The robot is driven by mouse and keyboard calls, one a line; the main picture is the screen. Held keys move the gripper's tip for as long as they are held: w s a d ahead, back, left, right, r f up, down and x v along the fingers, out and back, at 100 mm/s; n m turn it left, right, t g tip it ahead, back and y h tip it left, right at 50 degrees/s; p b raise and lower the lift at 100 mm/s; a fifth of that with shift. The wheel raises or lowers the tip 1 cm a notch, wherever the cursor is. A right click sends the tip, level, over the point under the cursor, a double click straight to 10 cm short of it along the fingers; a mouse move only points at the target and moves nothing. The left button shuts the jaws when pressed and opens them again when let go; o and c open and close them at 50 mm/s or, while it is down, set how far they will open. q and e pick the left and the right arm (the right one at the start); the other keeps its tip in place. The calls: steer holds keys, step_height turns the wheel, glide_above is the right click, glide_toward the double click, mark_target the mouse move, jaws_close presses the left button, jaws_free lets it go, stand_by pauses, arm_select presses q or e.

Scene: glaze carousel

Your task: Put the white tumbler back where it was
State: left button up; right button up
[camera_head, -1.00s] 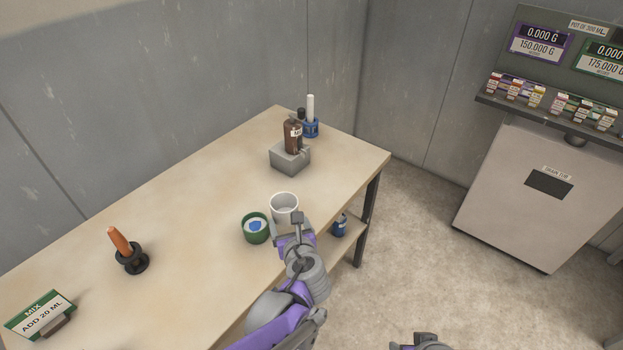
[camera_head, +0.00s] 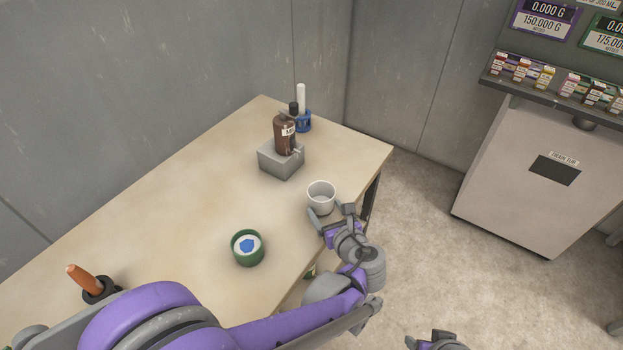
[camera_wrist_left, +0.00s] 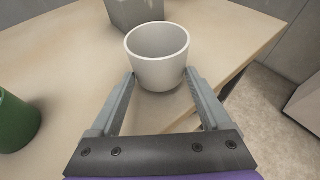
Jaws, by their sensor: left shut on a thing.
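The white tumbler (camera_head: 321,199) is upright near the right end of the table, to the right of the green tub (camera_head: 247,249) with blue in it. My left gripper (camera_head: 329,217) is shut on the tumbler, one finger on each side. The left wrist view shows the tumbler (camera_wrist_left: 159,62) between the fingertips (camera_wrist_left: 160,78). I cannot tell whether its base touches the table. A grey part of my right gripper (camera_head: 433,342) shows at the bottom edge of the head view, and its jaws are not clear.
A brown bottle (camera_head: 285,137) stands on a grey block (camera_head: 281,162) at the back. Behind it is a blue holder (camera_head: 304,124) with a white stick. An orange-handled tool (camera_head: 84,280) is at the left. The table (camera_head: 185,200) is clear in the middle.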

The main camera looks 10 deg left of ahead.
mark_target(317, 190)
arm_select(q)
steer(key=w+a, duration=0.1)
steer(key=w, duration=0.1)
steer(key=w+a, duration=0.1)
steer(key=w, duration=0.1)
steer(key=w+a, duration=0.2)
steer(key=w, duration=0.1)
steer(key=shift+w+a, duration=0.1)
steer(key=w+a, duration=0.2)
steer(key=w, duration=0.1)
steer(key=shift+w+a, duration=0.1)
steer(key=shift+w, duration=0.1)
steer(key=shift+w+f, duration=0.1)
steer(key=shift+f, duration=0.65)
steer(key=shift+f, duration=0.1)
steer(key=shift+f+b, duration=0.15)
steer(key=shift+b, duration=0.2)
steer(key=o, duration=1.3)
